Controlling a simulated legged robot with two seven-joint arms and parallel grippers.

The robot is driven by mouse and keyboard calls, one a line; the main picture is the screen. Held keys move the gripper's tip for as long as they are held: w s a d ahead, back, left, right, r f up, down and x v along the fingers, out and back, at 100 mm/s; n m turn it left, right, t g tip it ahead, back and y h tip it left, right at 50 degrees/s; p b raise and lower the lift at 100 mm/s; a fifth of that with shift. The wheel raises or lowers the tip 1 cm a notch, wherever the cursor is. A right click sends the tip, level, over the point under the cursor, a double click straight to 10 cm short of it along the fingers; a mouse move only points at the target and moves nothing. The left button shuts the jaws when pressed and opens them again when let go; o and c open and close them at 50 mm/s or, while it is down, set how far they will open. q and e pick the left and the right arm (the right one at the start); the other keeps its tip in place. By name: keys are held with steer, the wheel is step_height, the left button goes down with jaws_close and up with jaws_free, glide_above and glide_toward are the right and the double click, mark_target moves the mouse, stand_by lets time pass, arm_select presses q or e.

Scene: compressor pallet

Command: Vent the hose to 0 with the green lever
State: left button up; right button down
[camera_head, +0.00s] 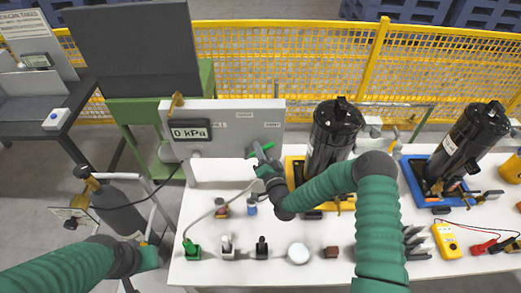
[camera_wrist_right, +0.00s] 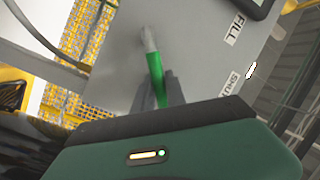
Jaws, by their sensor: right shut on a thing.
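The green lever (camera_wrist_right: 155,68) is on the grey panel (camera_head: 236,138), with its grip between my right gripper's fingers in the right wrist view. A bit of green also shows by the panel's lower edge in the head view (camera_head: 267,148). My right gripper (camera_head: 257,153) is shut on the lever. In the wrist view its fingers (camera_wrist_right: 158,92) are around the grip's near end. The display (camera_head: 190,132) on the panel reads 0 kPa. The grey hose (camera_head: 212,212) curves down over the bench. My left gripper (camera_head: 149,258) is low at the left; its fingers cannot be made out.
The white bench (camera_head: 225,273) carries several small fittings along its front. Two black cylinders (camera_head: 333,135) (camera_head: 474,138) stand to the right of the panel in yellow and blue trays. A gas bottle (camera_head: 118,208) stands at the left. A yellow fence (camera_head: 290,55) runs behind.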

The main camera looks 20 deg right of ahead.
steer(key=shift+r, duration=0.25)
stand_by(0.4)
steer(key=shift+w+a+r+n+g+p, duration=0.2)
steer(key=shift+a+r+n+g+p, duration=0.2)
steer(key=shift+n, duration=0.6)
steer(key=shift+w+a+r+n+p, duration=0.25)
steer(key=shift+a+r+n, duration=0.35)
steer(key=shift+n, duration=0.5)
steer(key=shift+w+a+r+n+g+h, duration=0.1)
steer(key=shift+a+n+g+h, duration=0.2)
steer(key=shift+n, duration=0.2)
steer(key=shift+w+a+r+n+g+h, duration=0.1)
steer(key=shift+a+n+g+h, duration=0.1)
steer(key=shift+a+n, duration=0.25)
steer(key=shift+w+a+r+n+g+h, duration=0.1)
steer(key=shift+a+n+g+h, duration=0.2)
steer(key=shift+n, duration=0.35)
steer(key=shift+w+a+r+n+g+h, duration=0.1)
steer(key=shift+a+n, duration=0.3)
steer(key=shift+n, duration=0.2)
steer(key=c, duration=1.5)
jaws_free()
steer(key=shift+f, duration=0.1)
steer(key=shift+o, duration=0.7)
steer(key=shift+s+f, duration=0.1)
steer(key=shift+a, duration=0.1)
